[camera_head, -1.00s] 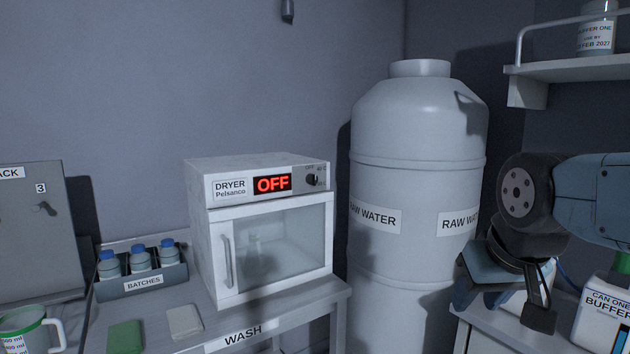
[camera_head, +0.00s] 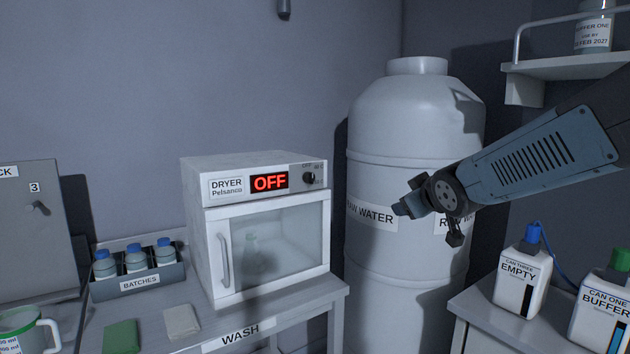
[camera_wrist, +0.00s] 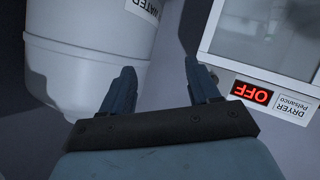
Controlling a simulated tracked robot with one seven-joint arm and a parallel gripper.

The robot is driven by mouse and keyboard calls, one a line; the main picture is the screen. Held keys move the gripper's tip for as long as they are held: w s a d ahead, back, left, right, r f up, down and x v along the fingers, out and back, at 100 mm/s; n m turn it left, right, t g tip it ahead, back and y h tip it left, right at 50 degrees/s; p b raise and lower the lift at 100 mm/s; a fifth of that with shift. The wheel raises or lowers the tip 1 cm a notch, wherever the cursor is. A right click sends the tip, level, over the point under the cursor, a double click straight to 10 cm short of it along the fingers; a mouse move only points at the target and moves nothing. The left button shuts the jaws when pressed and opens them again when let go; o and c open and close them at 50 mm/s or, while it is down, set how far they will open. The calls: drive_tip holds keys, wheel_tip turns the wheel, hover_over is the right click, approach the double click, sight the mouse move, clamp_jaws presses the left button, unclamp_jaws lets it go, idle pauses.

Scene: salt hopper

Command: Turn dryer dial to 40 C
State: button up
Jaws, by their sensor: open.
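The white dryer (camera_head: 262,228) stands on the wash bench, with its glass door shut. Its red display (camera_head: 269,181) reads OFF. The small black dial (camera_head: 309,178) is at the right of the front panel, beside the display. My gripper (camera_head: 402,209) is in front of the raw water tank, to the right of the dial and apart from it. In the wrist view, my gripper (camera_wrist: 160,78) has its two fingers spread with nothing between them.
The raw water tank (camera_head: 415,130) stands close to the right of the dryer. A batches tray (camera_head: 139,281) with blue-capped bottles is left of the dryer. White cans (camera_head: 522,275) stand on the right bench. A green pad (camera_head: 122,337) lies in front.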

drive_tip(key=w+a+n+t+y, duration=0.1)
drive_tip(key=w+a+n+y, duration=0.2)
drive_tip(key=w+a, duration=0.25)
drive_tip(key=n+y, duration=0.6)
approach(313, 179)
drive_tip(key=x, duration=0.9)
drive_tip(key=shift+w+a+r, duration=0.1)
drive_tip(key=shift+w+a, duration=0.1)
drive_tip(key=shift+a, duration=0.05)
drive_tip(key=c, duration=1)
